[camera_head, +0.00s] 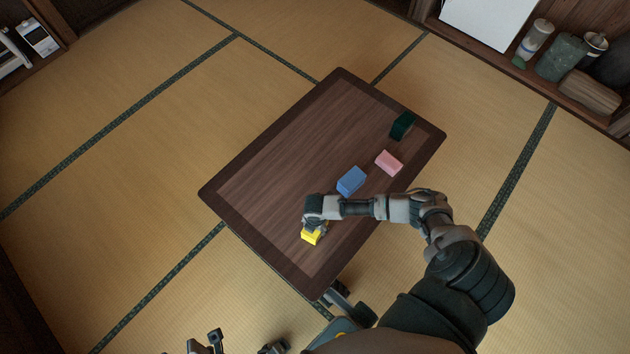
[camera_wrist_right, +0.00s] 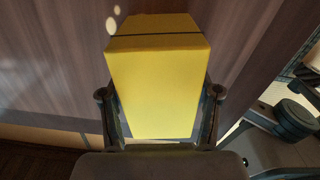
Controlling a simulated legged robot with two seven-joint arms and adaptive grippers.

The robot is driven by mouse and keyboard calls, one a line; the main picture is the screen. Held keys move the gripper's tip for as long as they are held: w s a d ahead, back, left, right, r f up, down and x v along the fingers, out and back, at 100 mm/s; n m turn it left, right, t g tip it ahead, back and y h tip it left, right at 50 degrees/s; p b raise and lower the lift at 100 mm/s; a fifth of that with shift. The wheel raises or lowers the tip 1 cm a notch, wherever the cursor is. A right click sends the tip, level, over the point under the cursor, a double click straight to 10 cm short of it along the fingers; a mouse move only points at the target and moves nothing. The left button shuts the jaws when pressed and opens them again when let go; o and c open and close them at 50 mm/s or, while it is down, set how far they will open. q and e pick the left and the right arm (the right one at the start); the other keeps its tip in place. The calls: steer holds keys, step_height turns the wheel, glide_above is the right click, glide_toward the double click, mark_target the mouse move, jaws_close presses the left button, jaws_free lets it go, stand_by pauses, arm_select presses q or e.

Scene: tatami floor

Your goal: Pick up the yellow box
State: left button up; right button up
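The yellow box (camera_head: 312,236) is at the near-left part of the dark wooden table (camera_head: 290,135). My right gripper (camera_head: 314,226) is over it, reaching in from the right and hiding part of it. In the right wrist view the yellow box (camera_wrist_right: 156,85) sits between the two fingers of my right gripper (camera_wrist_right: 160,110), one along each side. The fingers lie very close to its sides; I cannot tell whether they press on it, or whether the box is clear of the table. My left gripper (camera_head: 245,343) is at the bottom edge, partly cut off, its fingers apart and empty.
A blue box (camera_head: 351,181), a pink box (camera_head: 389,163) and a dark green box (camera_head: 402,126) stand on the table's right side, the blue one close to my right gripper. The left half of the tabletop is clear. Shelves with jars (camera_head: 561,57) stand at the upper right.

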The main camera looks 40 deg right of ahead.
steer(key=shift+c, duration=1.1)
steer(key=shift+r, duration=0.1)
